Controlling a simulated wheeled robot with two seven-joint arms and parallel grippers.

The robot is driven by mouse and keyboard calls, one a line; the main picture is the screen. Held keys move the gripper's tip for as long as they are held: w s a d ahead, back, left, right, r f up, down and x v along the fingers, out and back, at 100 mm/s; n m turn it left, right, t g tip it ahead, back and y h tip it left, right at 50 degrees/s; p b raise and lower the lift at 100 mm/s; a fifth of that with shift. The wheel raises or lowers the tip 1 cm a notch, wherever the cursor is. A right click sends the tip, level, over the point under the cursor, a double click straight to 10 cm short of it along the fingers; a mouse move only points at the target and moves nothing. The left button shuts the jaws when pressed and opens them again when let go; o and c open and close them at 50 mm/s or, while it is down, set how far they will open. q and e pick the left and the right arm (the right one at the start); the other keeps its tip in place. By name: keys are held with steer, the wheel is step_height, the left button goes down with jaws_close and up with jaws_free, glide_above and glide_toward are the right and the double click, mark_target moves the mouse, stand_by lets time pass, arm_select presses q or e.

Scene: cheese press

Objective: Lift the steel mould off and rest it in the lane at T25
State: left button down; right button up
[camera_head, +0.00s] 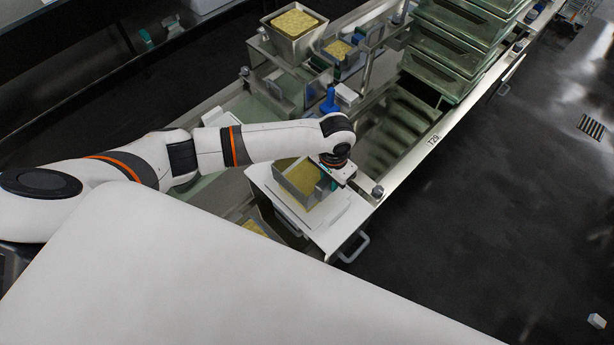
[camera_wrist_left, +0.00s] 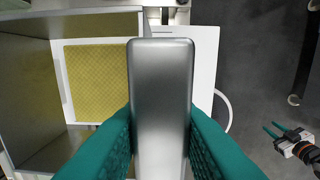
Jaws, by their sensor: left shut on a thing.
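The steel mould (camera_head: 294,184) is an open square box over the white board (camera_head: 345,212), with yellow cheese showing inside it. In the left wrist view its grey walls (camera_wrist_left: 22,85) surround the yellow cheese (camera_wrist_left: 100,80). My left gripper (camera_head: 327,181) is at the mould's right side. Its teal fingers (camera_wrist_left: 160,140) are shut on an upright steel piece of the mould. Whether the mould touches the board cannot be told. My right gripper (camera_wrist_left: 278,138) shows small at the right of the left wrist view, its fingers apart and empty.
A label like T29 (camera_head: 433,140) marks the bench's front rail. Behind the gripper lies a ribbed lane (camera_head: 400,125). Stacked green trays (camera_head: 445,55) stand beyond. Another cheese-filled mould (camera_head: 294,42) and a blue-handled item (camera_head: 329,100) stand at the back.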

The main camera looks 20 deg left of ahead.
arm_select(q)
step_height(320, 180, up, 2)
steer(key=shift+p, duration=0.4)
steer(key=shift+r, duration=2.1)
